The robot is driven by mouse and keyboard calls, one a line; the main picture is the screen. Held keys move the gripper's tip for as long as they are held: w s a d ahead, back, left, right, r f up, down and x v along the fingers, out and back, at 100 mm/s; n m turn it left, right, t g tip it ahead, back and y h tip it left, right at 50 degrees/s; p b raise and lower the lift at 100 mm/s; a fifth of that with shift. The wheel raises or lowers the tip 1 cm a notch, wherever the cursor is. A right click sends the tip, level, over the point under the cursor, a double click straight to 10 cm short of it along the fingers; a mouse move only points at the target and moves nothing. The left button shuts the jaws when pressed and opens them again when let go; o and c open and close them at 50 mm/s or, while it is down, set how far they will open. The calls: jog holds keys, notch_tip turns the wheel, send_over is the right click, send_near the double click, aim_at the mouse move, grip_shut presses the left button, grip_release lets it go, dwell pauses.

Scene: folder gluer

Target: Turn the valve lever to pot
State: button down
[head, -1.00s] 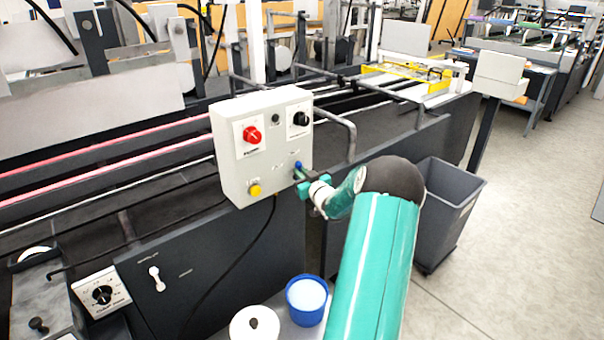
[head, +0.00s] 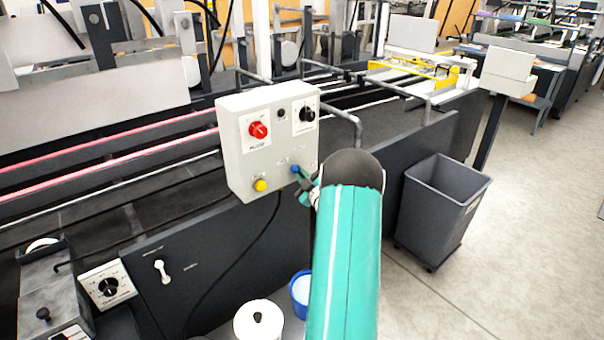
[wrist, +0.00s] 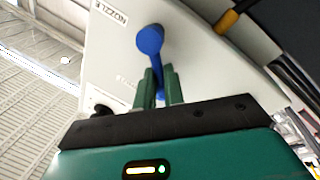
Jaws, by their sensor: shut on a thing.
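The valve lever (head: 295,169) is blue, with a round end, on the front of the pale control box (head: 240,165). In the wrist view the lever's round blue end (wrist: 150,40) stands out beyond my fingers, and its stem runs down between them. My gripper (wrist: 159,75) is shut on that stem. A label reading NOZZLE shows beside the lever; a second label, lower left, is too blurred to read. In the head view my gripper (head: 304,188) is at the box's lower right and is partly hidden by my arm.
The box also carries a red knob (head: 259,130), a black knob (head: 306,114) and a yellow button (head: 261,185). A white-lidded pot (head: 258,325) and a blue tub (head: 299,290) stand below. A grey bin (head: 440,210) stands right, with open floor beyond.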

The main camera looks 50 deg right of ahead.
dwell(0.3)
jog(key=c, duration=1.5)
grip_release()
jog(key=shift+w, duration=0.1)
jog(key=v, duration=1.4)
jog(key=shift+f, duration=0.1)
